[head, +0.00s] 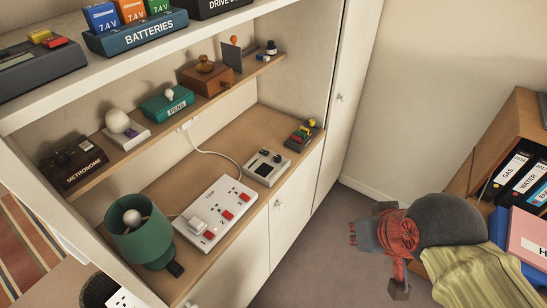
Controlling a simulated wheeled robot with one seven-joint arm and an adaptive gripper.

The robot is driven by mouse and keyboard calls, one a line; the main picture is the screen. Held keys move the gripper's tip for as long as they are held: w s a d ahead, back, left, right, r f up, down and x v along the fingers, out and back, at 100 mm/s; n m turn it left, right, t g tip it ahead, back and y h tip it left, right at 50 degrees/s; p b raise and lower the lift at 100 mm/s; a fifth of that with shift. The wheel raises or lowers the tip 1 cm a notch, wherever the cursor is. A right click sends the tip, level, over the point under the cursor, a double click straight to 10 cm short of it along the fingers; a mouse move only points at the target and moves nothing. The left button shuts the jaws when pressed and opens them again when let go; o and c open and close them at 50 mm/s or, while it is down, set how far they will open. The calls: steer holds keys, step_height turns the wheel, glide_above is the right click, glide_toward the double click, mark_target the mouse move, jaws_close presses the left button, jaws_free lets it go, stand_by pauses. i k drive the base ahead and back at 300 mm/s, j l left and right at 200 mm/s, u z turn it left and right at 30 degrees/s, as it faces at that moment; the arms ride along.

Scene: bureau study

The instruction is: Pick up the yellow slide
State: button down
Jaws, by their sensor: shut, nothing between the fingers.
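Small yellow pieces show in two places, and I cannot tell which is the slide. One yellow piece (39,36) sits beside a red one on the dark grey device at the upper left, on the top shelf. Small yellow and red pieces (302,132) also sit on a little grey block at the back right end of the lower wooden surface. My gripper (355,234) is at the lower right, in front of the cabinet and over the carpet, pointing left. It is shut and empty, well apart from both places.
A blue batteries tray (150,38) stands on the top shelf. Below are a wooden shelf with a metronome (72,165) and a green pens box (167,104), a white power strip (216,214), a green lamp (140,232) and a grey knob box (265,167). Folders (510,175) fill the right side. Carpet is clear.

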mark_target(302, 129)
steer(key=i+z, duration=0.3)
steer(key=i, duration=0.5)
steer(key=i+j+z, duration=0.2)
steer(key=i+z, duration=0.15)
steer(key=i, duration=0.4)
